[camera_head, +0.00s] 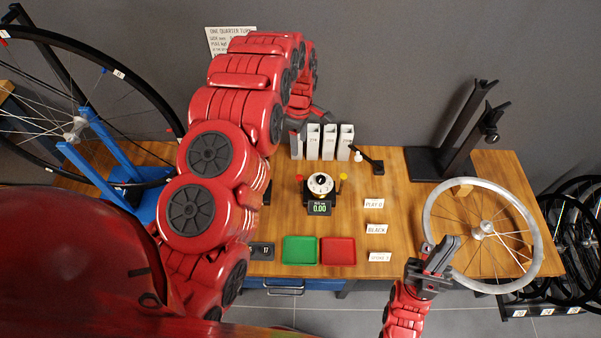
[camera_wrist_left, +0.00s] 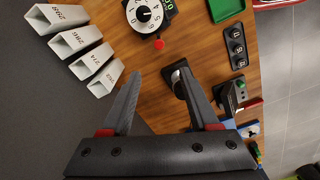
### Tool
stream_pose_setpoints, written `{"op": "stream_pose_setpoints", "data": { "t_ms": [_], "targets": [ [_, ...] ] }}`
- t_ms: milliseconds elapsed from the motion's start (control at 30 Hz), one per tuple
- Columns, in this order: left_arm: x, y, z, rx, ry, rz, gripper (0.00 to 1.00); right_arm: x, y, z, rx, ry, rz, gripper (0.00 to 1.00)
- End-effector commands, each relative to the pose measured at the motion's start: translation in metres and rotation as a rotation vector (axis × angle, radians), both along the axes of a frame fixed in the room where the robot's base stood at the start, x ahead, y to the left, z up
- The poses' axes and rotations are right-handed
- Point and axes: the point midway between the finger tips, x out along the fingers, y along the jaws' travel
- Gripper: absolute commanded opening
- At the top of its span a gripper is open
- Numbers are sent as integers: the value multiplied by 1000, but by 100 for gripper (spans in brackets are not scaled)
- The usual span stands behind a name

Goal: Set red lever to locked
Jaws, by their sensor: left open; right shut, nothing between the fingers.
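A small red piece (camera_wrist_left: 250,104) shows at the end of a dark device (camera_wrist_left: 231,97) right of my fingers in the left wrist view. I cannot tell for sure if it is the red lever or how it is set. A red knob (camera_wrist_left: 158,44) beside a white dial shows there too, and in the head view (camera_head: 299,178). My left gripper (camera_wrist_left: 160,76) is open and empty over the table; one fingertip is close to a black base with a metal post (camera_wrist_left: 179,80). In the head view it (camera_head: 308,118) is near the white bins. My right gripper (camera_head: 446,248) is shut and empty near the wheel.
White numbered bins (camera_head: 329,141) stand at the back of the wooden table (camera_head: 400,185). The dial device (camera_head: 320,185), green tray (camera_head: 299,250), red tray (camera_head: 338,251) and label cards are in the middle. A bare wheel (camera_head: 432,225) lies right; a blue stand (camera_head: 148,205) is left.

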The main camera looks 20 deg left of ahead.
Motion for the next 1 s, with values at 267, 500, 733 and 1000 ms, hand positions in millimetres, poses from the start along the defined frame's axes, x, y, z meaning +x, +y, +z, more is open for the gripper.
{"op": "stream_pose_setpoints", "data": {
  "t_ms": [267,500,733,1000],
  "targets": [
    [-1,1,-32,1,2,1,61,0,0,11,0,0,0,0],
    [0,1,-71,2,1,0,61,0,0,20,0,0,0,0],
    [1,2,-100,4,-4,0,61,0,0,23,0,0,0,0],
    [1,1,-135,2,-4,0,61,0,0,12,0,0,0,0]
  ]
}}
